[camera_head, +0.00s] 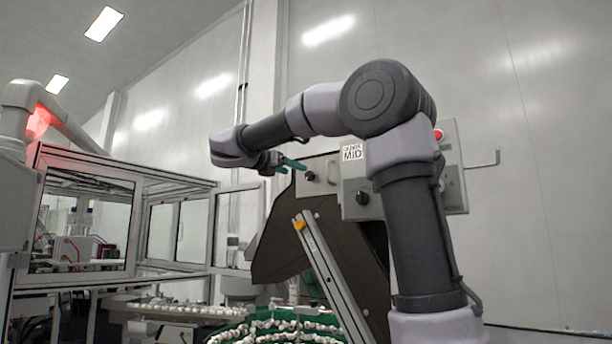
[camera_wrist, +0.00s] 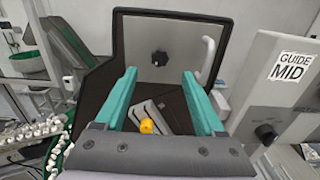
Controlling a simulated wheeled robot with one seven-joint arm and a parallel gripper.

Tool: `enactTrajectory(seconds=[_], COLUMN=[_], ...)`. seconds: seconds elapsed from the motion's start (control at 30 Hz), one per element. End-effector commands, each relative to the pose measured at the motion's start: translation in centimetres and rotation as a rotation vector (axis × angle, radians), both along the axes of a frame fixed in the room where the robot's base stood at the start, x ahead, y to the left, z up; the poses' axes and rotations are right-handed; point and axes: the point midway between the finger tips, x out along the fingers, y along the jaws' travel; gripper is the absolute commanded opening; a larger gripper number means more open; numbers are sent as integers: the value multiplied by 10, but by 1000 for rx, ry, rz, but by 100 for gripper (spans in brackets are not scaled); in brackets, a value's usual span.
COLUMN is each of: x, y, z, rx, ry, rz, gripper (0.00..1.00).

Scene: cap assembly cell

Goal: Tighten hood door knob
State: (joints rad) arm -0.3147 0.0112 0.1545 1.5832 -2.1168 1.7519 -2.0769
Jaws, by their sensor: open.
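The hood door is a light grey panel in a dark frame. In the wrist view, the black door knob (camera_wrist: 160,58) sits near the middle of the hood door (camera_wrist: 135,38), beyond and between my fingertips. A white handle (camera_wrist: 207,55) is to its right. In the head view the door knob (camera_head: 310,176) shows small, just below and right of my gripper (camera_head: 296,164). The green fingers of my gripper (camera_wrist: 159,74) are open and empty, pointing at the door. The knob looks clear of both fingers; the exact distance is hard to tell.
A box labelled GUIDE MID (camera_wrist: 290,72) with its own dark knob (camera_wrist: 265,134) stands close on the right. A yellow knob (camera_wrist: 148,126) is on a metal bar below my fingers. A green bowl of small white parts (camera_head: 285,330) lies lower down.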

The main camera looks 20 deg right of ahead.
Motion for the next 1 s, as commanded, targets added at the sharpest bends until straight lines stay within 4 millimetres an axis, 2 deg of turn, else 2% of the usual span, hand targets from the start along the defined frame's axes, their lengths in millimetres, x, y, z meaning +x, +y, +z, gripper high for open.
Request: enactTrajectory(seconds=[0.2,0.4,0.57,0.8,0.83,0.87,1.0], x=[24,39,43,44,44,44,44], y=[-37,-59,-67,-67,-67,-67,-67], z=[-1,0,0,0,0,0,0], rx=[-1,1,2,2,2,2,2], ry=[1,0,-1,-1,-1,-1,-1], rz=[-3,-2,-1,0,0,0,0], gripper=[71,71,71,71,67,56,2])
